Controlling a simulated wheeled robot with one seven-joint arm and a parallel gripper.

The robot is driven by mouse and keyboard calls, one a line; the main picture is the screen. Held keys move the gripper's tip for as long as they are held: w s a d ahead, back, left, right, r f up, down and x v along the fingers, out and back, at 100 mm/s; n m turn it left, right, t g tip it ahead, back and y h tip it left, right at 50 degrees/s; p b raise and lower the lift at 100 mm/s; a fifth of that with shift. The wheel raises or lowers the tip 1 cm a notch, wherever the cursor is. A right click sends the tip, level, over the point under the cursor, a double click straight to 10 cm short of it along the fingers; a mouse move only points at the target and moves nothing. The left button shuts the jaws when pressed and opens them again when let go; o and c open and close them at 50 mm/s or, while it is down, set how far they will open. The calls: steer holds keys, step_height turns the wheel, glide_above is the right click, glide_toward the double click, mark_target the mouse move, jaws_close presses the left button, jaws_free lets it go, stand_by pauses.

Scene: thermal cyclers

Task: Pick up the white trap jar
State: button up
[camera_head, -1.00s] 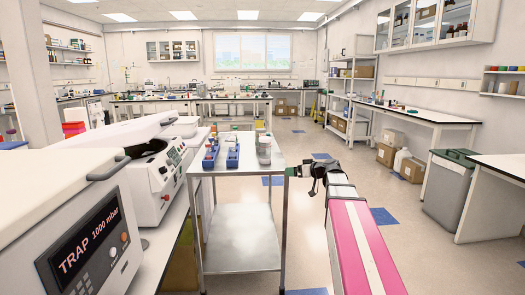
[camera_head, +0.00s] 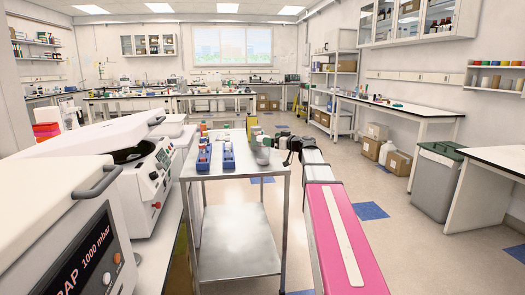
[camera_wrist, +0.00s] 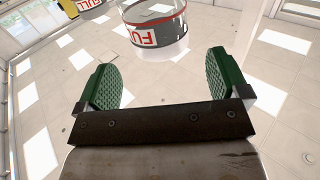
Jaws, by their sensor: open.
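A pale, clear-walled jar (camera_head: 262,156) stands at the right edge of the steel cart top; it looks like the white trap jar, though its lid colour is unclear. In the wrist view a clear jar (camera_wrist: 158,30) with a dark band and a red-and-white "FULL" label is at the top, partly cut off. My gripper (camera_wrist: 160,85) is open, its green pads either side of an empty gap, and the jar lies beyond the tips, apart from them. In the head view my gripper (camera_head: 282,143) is just right of the jar, at the cart's edge.
A second "FULL" jar with yellow (camera_wrist: 80,5) is at the wrist view's top left. Blue racks (camera_head: 204,157) with small items stand left on the cart (camera_head: 235,172). White machines (camera_head: 70,235) line the left bench.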

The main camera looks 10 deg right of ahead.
steer(key=shift+x, duration=2.95)
steer(key=c, duration=1.3)
